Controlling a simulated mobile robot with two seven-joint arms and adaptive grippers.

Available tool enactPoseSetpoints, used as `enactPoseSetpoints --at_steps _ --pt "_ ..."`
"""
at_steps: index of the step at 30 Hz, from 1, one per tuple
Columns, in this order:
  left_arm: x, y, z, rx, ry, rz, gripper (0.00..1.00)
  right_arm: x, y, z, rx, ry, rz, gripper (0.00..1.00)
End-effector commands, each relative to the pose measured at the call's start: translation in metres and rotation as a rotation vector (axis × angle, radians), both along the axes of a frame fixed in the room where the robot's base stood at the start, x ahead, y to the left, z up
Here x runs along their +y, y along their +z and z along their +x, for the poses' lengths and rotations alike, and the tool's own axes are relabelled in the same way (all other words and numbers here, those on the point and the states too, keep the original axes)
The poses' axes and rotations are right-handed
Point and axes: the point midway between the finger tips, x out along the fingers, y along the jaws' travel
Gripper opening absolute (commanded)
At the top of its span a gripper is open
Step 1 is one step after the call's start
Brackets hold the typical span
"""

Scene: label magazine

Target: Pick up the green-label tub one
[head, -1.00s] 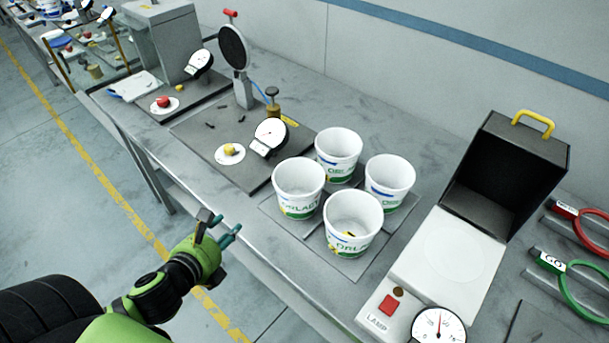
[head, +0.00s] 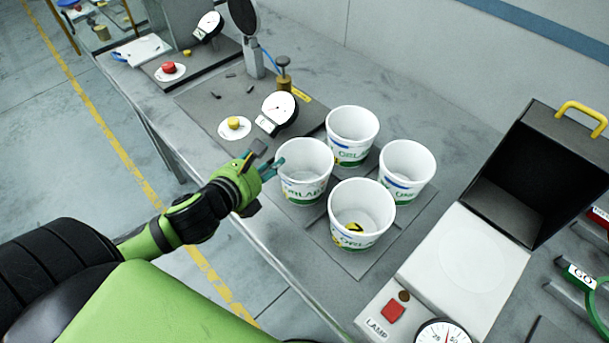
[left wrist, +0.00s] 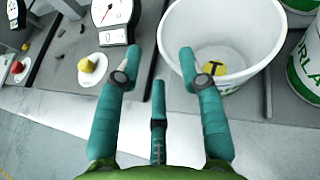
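Several white tubs with green and blue labels stand grouped on the bench: a left tub (head: 303,178), a back tub (head: 352,128), a right tub (head: 405,168) and a front tub (head: 360,215). A yellow tag (head: 353,228) with a black mark shows in the front tub. My left gripper (head: 267,158) is beside the left tub, on its left. A tub (left wrist: 235,25) with a yellow-black tag (left wrist: 213,68) inside lies ahead and right. I cannot read which tub is one.
A dial gauge (head: 279,108) and a yellow knob on a white disc (head: 235,124) lie left of the tubs. A white lamp box (head: 462,262) with an open black hood (head: 520,180) stands to the right. The bench's front edge runs below the gripper.

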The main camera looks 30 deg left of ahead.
Motion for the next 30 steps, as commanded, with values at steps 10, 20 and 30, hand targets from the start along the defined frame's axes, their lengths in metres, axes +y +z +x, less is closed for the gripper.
enactPoseSetpoints --at_steps 10,20,30 --pt "-0.001 -0.019 0.039 -0.001 0.000 -0.001 0.40 0.000 0.016 -0.004 0.006 0.000 0.000 0.40" --pt "-0.002 -0.023 0.044 0.000 -0.002 -0.001 0.40 0.000 0.016 -0.001 0.002 0.000 0.000 0.40" --pt "-0.002 -0.023 0.044 0.000 -0.001 0.000 0.00 0.000 0.016 -0.001 0.002 0.000 0.001 0.40"
